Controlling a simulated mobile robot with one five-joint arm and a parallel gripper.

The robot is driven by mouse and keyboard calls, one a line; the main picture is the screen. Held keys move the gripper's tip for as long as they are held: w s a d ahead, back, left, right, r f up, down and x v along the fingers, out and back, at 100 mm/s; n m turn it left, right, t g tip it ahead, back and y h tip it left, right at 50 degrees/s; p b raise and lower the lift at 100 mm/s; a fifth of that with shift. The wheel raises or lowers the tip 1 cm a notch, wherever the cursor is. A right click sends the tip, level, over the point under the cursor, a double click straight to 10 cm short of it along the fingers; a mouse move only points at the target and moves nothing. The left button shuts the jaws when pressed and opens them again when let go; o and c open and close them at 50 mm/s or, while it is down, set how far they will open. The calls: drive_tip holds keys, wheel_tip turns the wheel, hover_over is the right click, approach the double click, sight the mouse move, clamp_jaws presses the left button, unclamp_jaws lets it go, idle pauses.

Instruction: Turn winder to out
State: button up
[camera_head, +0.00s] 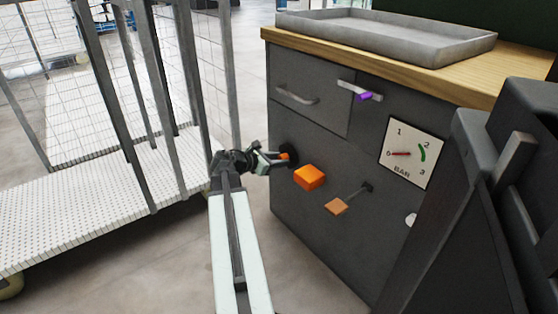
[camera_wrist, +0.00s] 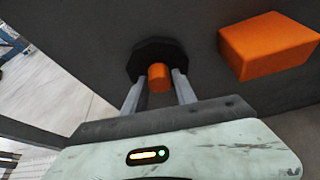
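A black many-sided plate on the grey cabinet front carries a short orange knob (camera_wrist: 159,77), likely the winder. No out mark is legible near it. My gripper (camera_wrist: 160,74) reaches the plate with one finger on each side of the knob. The fingers stand apart, with what look like narrow gaps beside the knob; contact is not clear. In the head view my gripper (camera_head: 280,157) is at the left part of the cabinet front, and the knob is partly hidden by it.
An orange block (camera_head: 309,177) sticks out just right of the knob; it also shows in the wrist view (camera_wrist: 268,45). An orange-tipped lever (camera_head: 336,206), a BAR gauge (camera_head: 412,153) and a purple-marked handle (camera_head: 364,96) are further right. A wire cage trolley (camera_head: 110,195) stands left.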

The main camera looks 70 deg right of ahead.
clamp_jaws()
drive_tip(key=shift+s+a+f+m+t+h+b, duration=0.1)
drive_tip(key=shift+m+t+h+b, duration=0.4)
drive_tip(key=shift+m, duration=0.6)
drive_tip(key=o, duration=0.6)
unclamp_jaws()
